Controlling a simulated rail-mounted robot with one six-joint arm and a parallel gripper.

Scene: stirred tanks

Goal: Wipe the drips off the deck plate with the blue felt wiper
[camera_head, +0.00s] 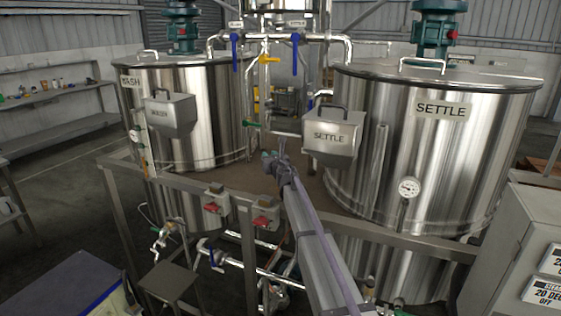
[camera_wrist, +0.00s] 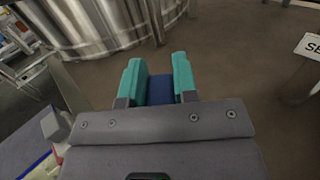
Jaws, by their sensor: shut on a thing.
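My gripper (camera_wrist: 159,78) shows in the wrist view with its two teal fingers shut on the blue felt wiper (camera_wrist: 160,90). Only a dark blue part of the wiper shows between the fingers; the rest is hidden. In the head view my gripper (camera_head: 270,160) is small and far off, between the two tanks, over or near the brown deck plate (camera_head: 235,179). The wiper cannot be made out there. A brown surface (camera_wrist: 235,65) lies beyond the fingers in the wrist view. I cannot make out drips in either view.
The wash tank (camera_head: 195,105) stands left of my arm and the settle tank (camera_head: 385,130) right. A steel box marked SETTLE (camera_head: 333,137) hangs near my gripper. Pipes with blue-handled valves (camera_head: 235,50) run above. A metal rail (camera_head: 400,240) edges the deck's front.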

